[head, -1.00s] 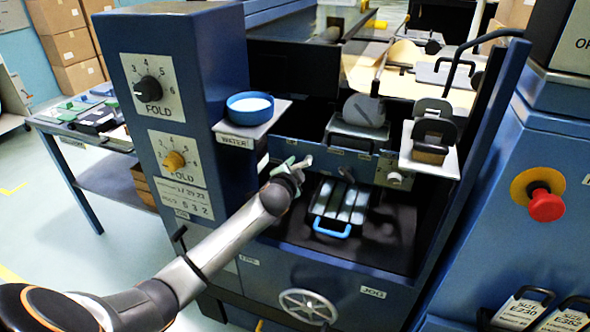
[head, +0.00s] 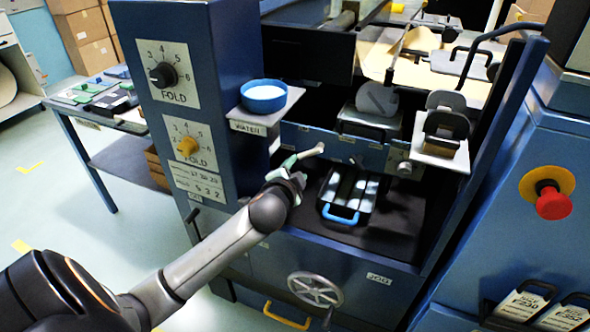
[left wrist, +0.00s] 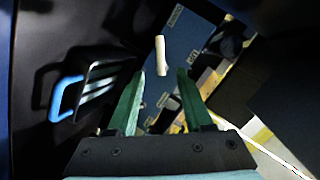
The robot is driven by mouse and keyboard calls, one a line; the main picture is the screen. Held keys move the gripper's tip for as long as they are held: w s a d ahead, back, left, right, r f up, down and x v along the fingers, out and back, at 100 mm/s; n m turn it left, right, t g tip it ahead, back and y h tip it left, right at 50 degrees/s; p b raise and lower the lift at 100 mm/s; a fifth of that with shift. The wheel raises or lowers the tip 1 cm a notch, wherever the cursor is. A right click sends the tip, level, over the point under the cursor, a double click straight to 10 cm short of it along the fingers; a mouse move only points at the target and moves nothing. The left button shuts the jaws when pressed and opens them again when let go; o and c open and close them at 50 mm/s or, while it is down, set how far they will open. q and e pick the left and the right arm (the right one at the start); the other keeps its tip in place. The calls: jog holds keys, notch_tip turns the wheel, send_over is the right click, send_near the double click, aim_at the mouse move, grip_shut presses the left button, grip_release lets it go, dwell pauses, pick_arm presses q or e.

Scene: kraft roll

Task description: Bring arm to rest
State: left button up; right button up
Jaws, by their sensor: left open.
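My left arm reaches in from the left in the head view. Its gripper (head: 290,164), with green fingers, is in front of the machine's open bay. In the left wrist view the two green fingers (left wrist: 160,85) stand apart with nothing between them. A white lever or peg (left wrist: 161,55) is just beyond the fingertips, near a blue labelled panel (left wrist: 190,40). It also shows in the head view (head: 311,152), just right of the gripper. I cannot tell the exact gap. My right gripper is not in view.
A dark tray with a blue handle (head: 341,216) sits in the bay, right of the gripper. A blue water dish (head: 264,95) stands on a shelf above. Two FOLD dials (head: 163,75) are on the left column. A handwheel (head: 315,289) is below, a red button (head: 553,204) far right.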

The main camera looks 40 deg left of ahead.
pick_arm(q)
jog(key=shift+s+d+r, duration=0.2)
jog(key=shift+s+d, duration=0.05)
jog(key=shift+s, duration=0.35)
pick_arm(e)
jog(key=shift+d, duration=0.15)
pick_arm(q)
jog(key=s+d+f+n+g+h+p, duration=0.2)
jog(key=s+d+f+h+p, duration=0.1)
jog(key=s+d+f+p, duration=0.2)
jog(key=s+d+f+n+g+h+p, duration=0.2)
jog(key=s+d+f+p, duration=0.4)
jog(key=s+d+f, duration=0.3)
jog(key=s+d+h, duration=0.1)
jog(key=s+d, duration=0.1)
jog(key=s, duration=0.2)
jog(key=s+d+n+h, duration=0.1)
jog(key=s+d, duration=0.1)
jog(key=s, duration=0.3)
jog(key=shift+s+d+f, duration=0.2)
jog(key=shift+d+f, duration=0.05)
jog(key=shift+d, duration=0.05)
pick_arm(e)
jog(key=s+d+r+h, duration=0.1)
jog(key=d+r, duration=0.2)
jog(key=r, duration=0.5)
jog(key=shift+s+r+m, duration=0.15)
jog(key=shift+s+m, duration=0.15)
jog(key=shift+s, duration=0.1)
